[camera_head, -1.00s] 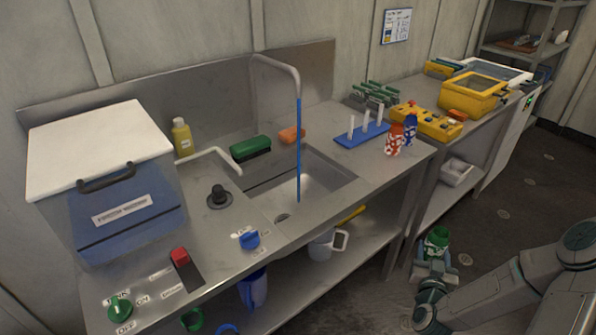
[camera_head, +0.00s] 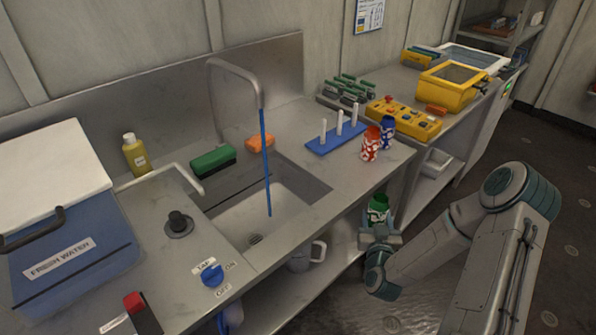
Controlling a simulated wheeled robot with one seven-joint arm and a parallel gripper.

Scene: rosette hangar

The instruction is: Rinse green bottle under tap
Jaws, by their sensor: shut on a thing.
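My gripper (camera_head: 380,236) is shut on the green bottle (camera_head: 377,208), a patterned green and white one with its open mouth up. It holds the bottle roughly upright in front of the counter edge, right of the sink. The fingers are partly hidden by the bottle and arm. The tap (camera_head: 236,75) arches over the sink basin (camera_head: 262,207). A thin blue stream (camera_head: 266,160) runs from its spout into the basin. The blue tap knob (camera_head: 212,274) sits on the counter with ON and OFF labels.
Red (camera_head: 371,143) and blue (camera_head: 387,132) patterned bottles stand beside the blue peg rack (camera_head: 336,136). A green brush (camera_head: 213,161), orange sponge (camera_head: 260,143) and yellow bottle (camera_head: 135,154) stand behind the sink. The fresh water tank (camera_head: 70,250) is at left. The counter's front edge lies between bottle and basin.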

